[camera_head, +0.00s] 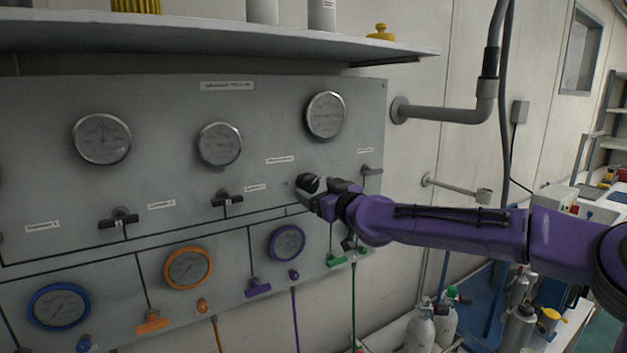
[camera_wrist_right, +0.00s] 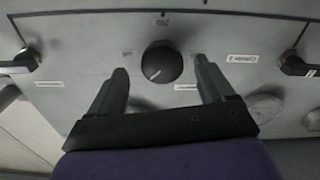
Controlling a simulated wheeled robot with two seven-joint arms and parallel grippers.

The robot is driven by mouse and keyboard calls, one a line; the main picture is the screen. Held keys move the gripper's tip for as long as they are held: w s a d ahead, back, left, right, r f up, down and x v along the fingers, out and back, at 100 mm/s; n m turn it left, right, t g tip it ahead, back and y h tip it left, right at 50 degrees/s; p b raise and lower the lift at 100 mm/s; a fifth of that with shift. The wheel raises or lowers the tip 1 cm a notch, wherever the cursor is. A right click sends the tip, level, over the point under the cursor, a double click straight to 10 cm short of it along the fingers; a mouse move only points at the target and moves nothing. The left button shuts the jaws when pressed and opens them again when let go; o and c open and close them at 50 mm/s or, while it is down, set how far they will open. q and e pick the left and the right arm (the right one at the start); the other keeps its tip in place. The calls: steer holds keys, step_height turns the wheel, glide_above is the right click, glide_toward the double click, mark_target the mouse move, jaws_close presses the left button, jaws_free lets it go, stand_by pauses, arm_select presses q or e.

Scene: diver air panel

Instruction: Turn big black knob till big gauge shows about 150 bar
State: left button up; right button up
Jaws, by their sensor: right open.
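The big black knob (camera_wrist_right: 161,63) is round with a pale pointer line and sits on the grey panel; in the head view it (camera_head: 308,183) is partly hidden by my right gripper. My right gripper (camera_wrist_right: 160,80) is open, with one finger on each side of the knob and a visible gap to each. In the head view the right gripper (camera_head: 322,192) reaches the panel from the right. The big gauge (camera_head: 326,115) with a white face is above the knob; its needle is too small to read. My left gripper is not in view.
The grey panel (camera_head: 60,185) also carries two other white gauges, coloured gauges and several lever valves. A shelf (camera_head: 200,38) juts out above. Cylinders (camera_head: 420,328) stand below right.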

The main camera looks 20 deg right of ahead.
mark_target(309, 184)
steer(key=x, duration=0.2)
steer(key=shift+w+a+r+p, duration=0.1)
steer(key=shift+w+a+p, duration=0.2)
steer(key=shift+a+p, duration=0.05)
steer(key=shift+d, duration=0.2)
steer(key=shift+c, duration=0.3)
steer(key=shift+a, duration=0.1)
steer(key=c, duration=1)
